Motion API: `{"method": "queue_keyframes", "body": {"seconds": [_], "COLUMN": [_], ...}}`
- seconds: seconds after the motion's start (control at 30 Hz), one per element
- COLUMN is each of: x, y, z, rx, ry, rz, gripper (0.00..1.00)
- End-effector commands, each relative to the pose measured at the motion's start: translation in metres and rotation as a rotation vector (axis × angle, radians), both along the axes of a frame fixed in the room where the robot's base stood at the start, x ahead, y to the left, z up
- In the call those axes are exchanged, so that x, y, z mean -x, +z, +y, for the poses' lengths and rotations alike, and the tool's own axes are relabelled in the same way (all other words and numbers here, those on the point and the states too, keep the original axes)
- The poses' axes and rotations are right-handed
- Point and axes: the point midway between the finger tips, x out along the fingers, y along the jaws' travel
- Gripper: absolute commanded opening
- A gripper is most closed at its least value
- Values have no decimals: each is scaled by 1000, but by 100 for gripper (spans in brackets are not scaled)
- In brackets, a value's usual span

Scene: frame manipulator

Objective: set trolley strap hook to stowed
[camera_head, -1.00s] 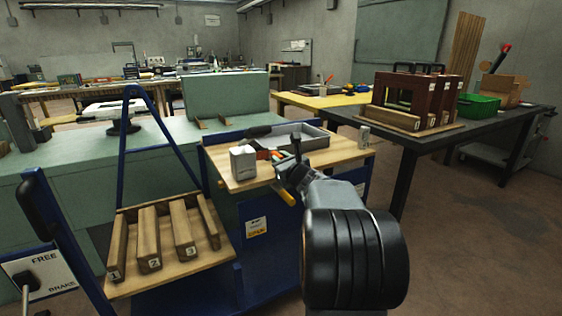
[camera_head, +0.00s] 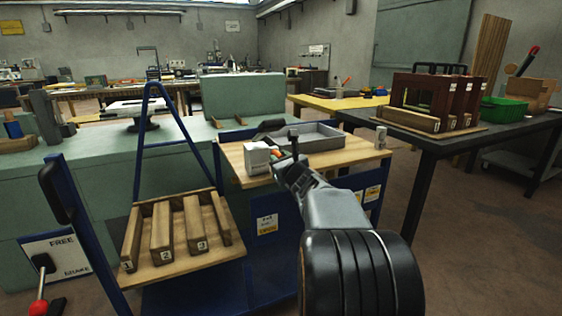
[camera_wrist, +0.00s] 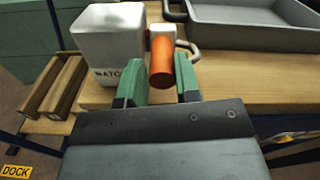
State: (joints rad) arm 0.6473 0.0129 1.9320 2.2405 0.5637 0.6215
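The blue trolley (camera_head: 254,290) has a wooden top and a lower wooden shelf. In the wrist view an orange cylinder (camera_wrist: 162,63) with a white block (camera_wrist: 162,30) behind it stands out over the wooden top, beside a bent grey bar (camera_wrist: 188,47). I cannot tell for sure whether this is the strap hook. My gripper (camera_wrist: 160,82) has its green fingers apart, one on either side of the orange cylinder's near end; contact is unclear. In the head view my gripper (camera_head: 284,160) is over the trolley top, mostly hidden by my wrist.
A white box (camera_wrist: 110,32) stands close to the left finger. A grey tray (camera_head: 318,134) lies behind. Numbered wooden blocks (camera_head: 160,230) sit on the lower shelf. A brake lever (camera_head: 40,290) is at lower left. A dark table (camera_head: 430,150) stands right; floor between is clear.

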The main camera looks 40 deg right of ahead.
Motion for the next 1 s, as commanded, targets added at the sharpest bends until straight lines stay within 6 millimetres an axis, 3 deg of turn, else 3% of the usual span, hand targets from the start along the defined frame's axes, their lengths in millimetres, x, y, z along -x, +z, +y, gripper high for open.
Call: {"method": "queue_keyframes", "body": {"seconds": [0.23,0.57,1.0], "x": [0,7,87], "y": [0,1,3], "z": [0,-1,18], "rx": [1,0,2], "ry": [2,-3,-3], "rz": [0,-1,-1], "gripper": [51,51,51]}}
